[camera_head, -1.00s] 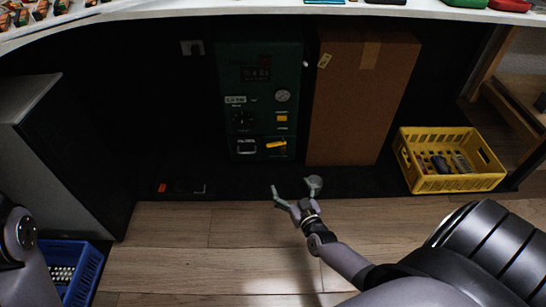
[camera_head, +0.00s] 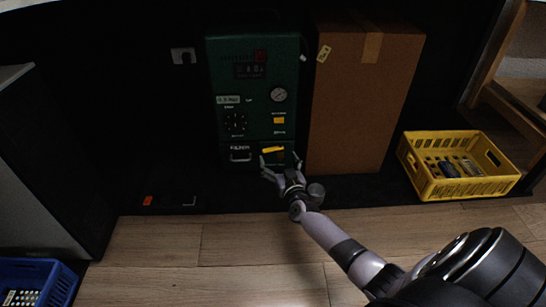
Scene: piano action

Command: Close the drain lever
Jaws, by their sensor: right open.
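The drain lever (camera_head: 273,150) is a small yellow handle low on the right side of the green machine (camera_head: 254,70). It looks nearly horizontal, with a slight tilt. My right gripper (camera_head: 281,164) is open in front of the machine's lower right part, just below the lever. Its two fingers point up at the machine, one on each side of the lever in the picture. I cannot tell whether either finger touches it. My left gripper is not in view.
A tall cardboard box (camera_head: 360,100) stands right of the machine. A yellow crate (camera_head: 458,190) with several items is on the right. A blue crate (camera_head: 38,283) is at lower left. A grey cabinet (camera_head: 40,170) stands on the left. The wooden floor in front is mostly clear.

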